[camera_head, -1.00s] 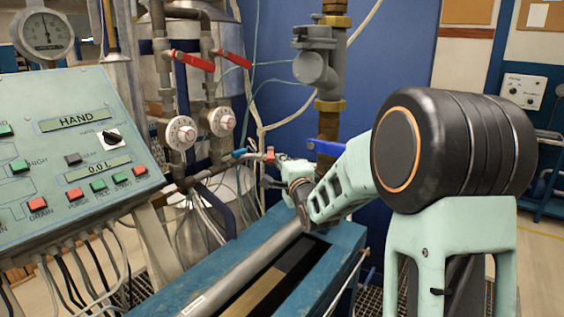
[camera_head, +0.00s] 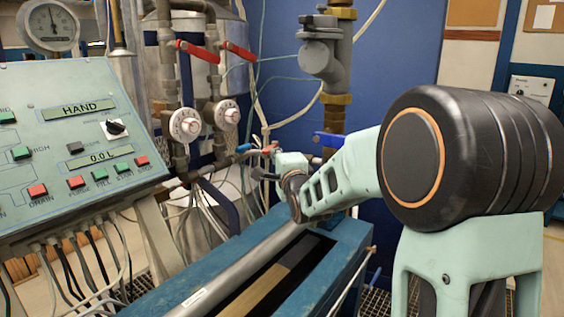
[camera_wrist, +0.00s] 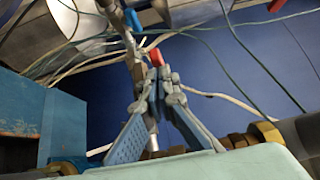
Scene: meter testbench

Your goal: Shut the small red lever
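The small red lever (camera_head: 274,148) is a short red handle on the thin pipework behind the blue bench, just left of the blue-handled valve in the head view. In the wrist view its red end (camera_wrist: 156,58) shows just beyond my fingertips, roughly in line with the space between them. My gripper (camera_wrist: 157,80) has two blue-grey fingers that come close together at the tips, with a narrow gap lower down. Whether the tips touch the lever is unclear. In the head view my wrist partly hides the fingers.
Two larger red handles (camera_head: 197,51) sit above white dials (camera_head: 185,126) on the left pipes. A blue lever (camera_head: 328,140) is close to the right of my wrist. The control panel (camera_head: 70,140) stands left, and the blue bench (camera_head: 335,262) lies below my arm.

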